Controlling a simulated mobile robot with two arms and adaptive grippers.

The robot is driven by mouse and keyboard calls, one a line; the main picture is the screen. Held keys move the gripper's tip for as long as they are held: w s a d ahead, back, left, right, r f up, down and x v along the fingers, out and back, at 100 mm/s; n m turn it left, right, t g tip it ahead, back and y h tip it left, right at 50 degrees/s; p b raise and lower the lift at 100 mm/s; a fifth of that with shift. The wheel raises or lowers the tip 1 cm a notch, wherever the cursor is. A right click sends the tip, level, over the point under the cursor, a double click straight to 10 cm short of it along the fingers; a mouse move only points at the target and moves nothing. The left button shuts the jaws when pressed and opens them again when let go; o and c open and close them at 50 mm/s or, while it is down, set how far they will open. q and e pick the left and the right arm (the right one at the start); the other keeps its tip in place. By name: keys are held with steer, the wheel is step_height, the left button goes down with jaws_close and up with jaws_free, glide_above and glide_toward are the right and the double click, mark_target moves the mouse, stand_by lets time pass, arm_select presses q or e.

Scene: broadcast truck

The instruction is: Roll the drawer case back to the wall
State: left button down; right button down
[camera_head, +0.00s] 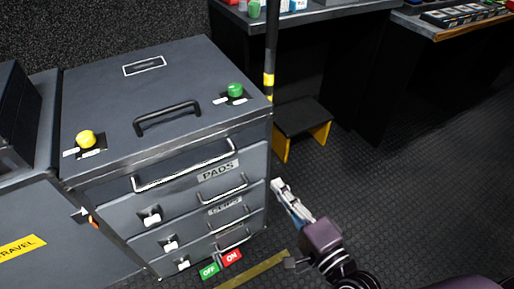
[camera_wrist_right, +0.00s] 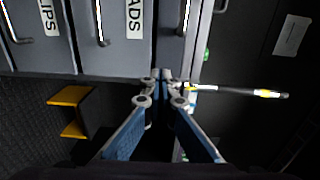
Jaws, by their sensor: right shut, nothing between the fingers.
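The drawer case (camera_head: 100,80) is dark grey and stands at the left of the head view. Its top has a black handle (camera_head: 168,118), a yellow knob (camera_head: 85,139) and a green knob (camera_head: 235,90). Its front has several drawers with bar handles, the top one labelled PADS (camera_head: 218,170). The drawers look closed. In the right wrist view the case front (camera_wrist_right: 110,62) fills the upper left. My right gripper (camera_head: 279,186) is shut and empty, just right of the case's front right edge; I cannot tell if it touches. It also shows in the wrist view (camera_wrist_right: 162,76). My left gripper is out of view.
A grey cabinet (camera_head: 60,225) stands close against the case's left side. A black pole (camera_head: 270,60) with yellow bands rises behind its right corner, near a black step stool (camera_head: 303,117) with yellow legs. A yellow floor strip (camera_head: 255,270) lies in front. Dark floor is clear at right.

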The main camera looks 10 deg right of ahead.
glide_toward(246, 141)
steer(key=x, duration=0.6)
steer(key=shift+f, duration=0.1)
steer(key=shift+w+a, duration=0.1)
steer(key=shift+w, duration=0.35)
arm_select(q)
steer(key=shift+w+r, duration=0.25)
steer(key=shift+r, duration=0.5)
arm_select(e)
steer(key=shift+w, duration=0.1)
